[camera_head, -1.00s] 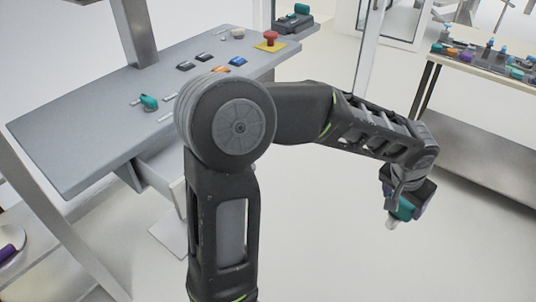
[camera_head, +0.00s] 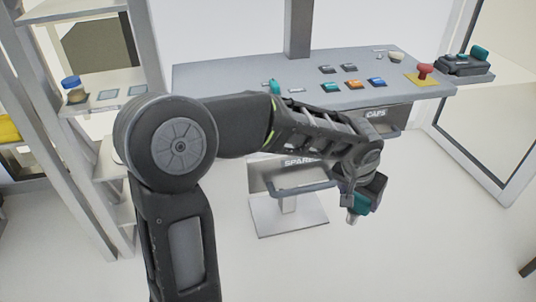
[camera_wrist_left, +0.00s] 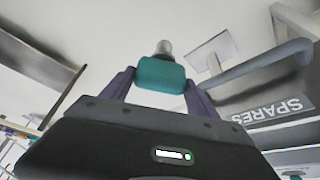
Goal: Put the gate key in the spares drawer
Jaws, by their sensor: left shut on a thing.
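My left gripper (camera_head: 358,200) is shut on the gate key (camera_head: 361,203), a teal-handled piece with a grey metal tip pointing down. It hangs in the air in front of the desk, to the right of the spares drawer (camera_head: 262,180). In the left wrist view the key (camera_wrist_left: 161,74) sits between the two purple fingers (camera_wrist_left: 160,84). The drawer's SPARES label and dark handle show there at the right (camera_wrist_left: 262,114). My left forearm hides the drawer's upper part in the head view, so how far it is open is unclear. My right gripper is not in view.
The grey desk (camera_head: 225,76) carries several coloured switches, a teal knob (camera_head: 274,87) and a red stop button (camera_head: 425,71). A caps drawer (camera_head: 378,114) is under its right side. A shelf unit (camera_head: 108,165) stands at the left.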

